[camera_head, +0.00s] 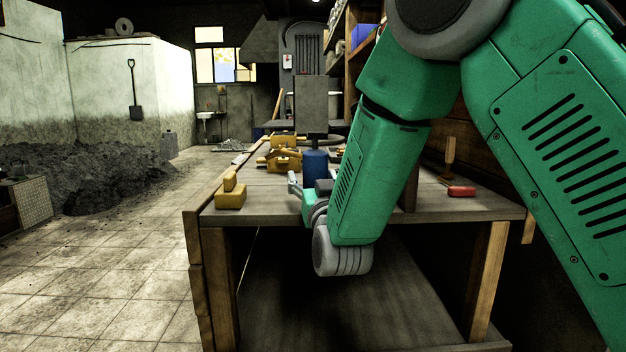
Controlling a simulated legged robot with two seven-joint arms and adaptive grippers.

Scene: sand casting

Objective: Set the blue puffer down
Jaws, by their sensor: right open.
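The blue puffer (315,166) is a blue cylinder standing upright on the wooden workbench (262,203). Its lower part is partly hidden by my right gripper. My right gripper (300,188) is open at the near side of the puffer, low over the bench top. Whether a finger still touches the puffer cannot be told. My right arm comes in from the upper right and covers part of the bench. My left gripper is out of view.
A yellow block-like tool (231,194) lies at the bench's left front corner. Yellow wooden pieces (284,157) lie behind, left of the puffer. A red block (461,191) and an upright wooden-handled brush (449,156) are at the right. The front middle-left of the bench is clear.

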